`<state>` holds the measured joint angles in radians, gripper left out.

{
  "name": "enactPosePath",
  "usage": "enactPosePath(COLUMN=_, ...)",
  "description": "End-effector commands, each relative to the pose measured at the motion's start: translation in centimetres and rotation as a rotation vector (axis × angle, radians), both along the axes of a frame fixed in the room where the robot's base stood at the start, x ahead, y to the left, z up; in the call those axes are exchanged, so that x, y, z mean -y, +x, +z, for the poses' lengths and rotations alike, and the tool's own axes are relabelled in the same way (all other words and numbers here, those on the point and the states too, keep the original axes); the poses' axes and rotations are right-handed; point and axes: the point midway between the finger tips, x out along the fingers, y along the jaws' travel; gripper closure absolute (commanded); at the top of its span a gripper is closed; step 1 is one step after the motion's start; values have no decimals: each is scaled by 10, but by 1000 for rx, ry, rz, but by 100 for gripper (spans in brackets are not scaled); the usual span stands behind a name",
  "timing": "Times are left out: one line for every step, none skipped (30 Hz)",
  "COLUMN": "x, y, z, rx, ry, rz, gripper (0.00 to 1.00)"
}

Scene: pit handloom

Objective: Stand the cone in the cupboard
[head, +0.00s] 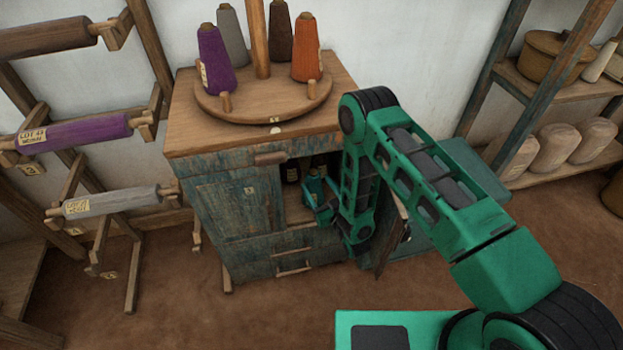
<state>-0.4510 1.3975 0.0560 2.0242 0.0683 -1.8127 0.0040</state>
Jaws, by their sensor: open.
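The cupboard (225,205) is a worn blue-green wooden cabinet. Its right compartment is open, and a door (391,245) hangs swung out at the right, partly behind my arm. A small teal cone (314,186) with a tan tip appears upright inside the opening. My gripper (319,202) is open at the compartment, right by the teal cone. My arm hides part of the opening, and I cannot tell whether the jaws touch the cone.
Dark cones (291,172) stand deeper in the compartment. A round rack (262,110) on top holds purple, grey, brown and orange cones. A roller stand (75,135) is at left, shelves (560,165) at right. Floor (190,300) in front is clear.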

Motion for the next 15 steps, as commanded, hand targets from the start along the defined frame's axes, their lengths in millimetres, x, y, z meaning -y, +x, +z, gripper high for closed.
enactPosePath(x=5, y=-9, z=-1, rx=-3, ry=-1, rz=0, gripper=35)
enactPosePath(x=7, y=-13, z=0, rx=-3, ry=-1, rz=-1, gripper=35)
enactPosePath(x=10, y=-18, z=0, rx=-3, ry=-1, rz=-1, gripper=35)
enactPosePath(x=12, y=-21, z=0, rx=-3, ry=-1, rz=-1, gripper=35)
enactPosePath(x=13, y=-24, z=0, rx=-3, ry=-1, rz=-1, gripper=35)
enactPosePath(x=15, y=-28, z=0, rx=-1, ry=-2, rz=-1, gripper=35)
enactPosePath(x=16, y=-30, z=1, rx=-1, ry=-2, rz=-1, gripper=35)
enactPosePath(x=17, y=-32, z=1, rx=-2, ry=-2, rz=-1, gripper=35)
enactPosePath(x=18, y=-34, z=1, rx=-1, ry=-2, rz=-1, gripper=35)
enactPosePath(x=19, y=-35, z=1, rx=0, ry=-1, rz=-1, gripper=35)
enactPosePath(x=19, y=-35, z=1, rx=0, ry=-1, rz=-1, gripper=35)
enactPosePath(x=20, y=-36, z=2, rx=0, ry=-1, rz=-1, gripper=35)
enactPosePath(x=20, y=-36, z=2, rx=0, ry=-1, rz=-1, gripper=35)
enactPosePath(x=20, y=-36, z=2, rx=0, ry=-1, rz=-1, gripper=35)
enactPosePath(x=20, y=-36, z=2, rx=0, ry=-1, rz=-1, gripper=35)
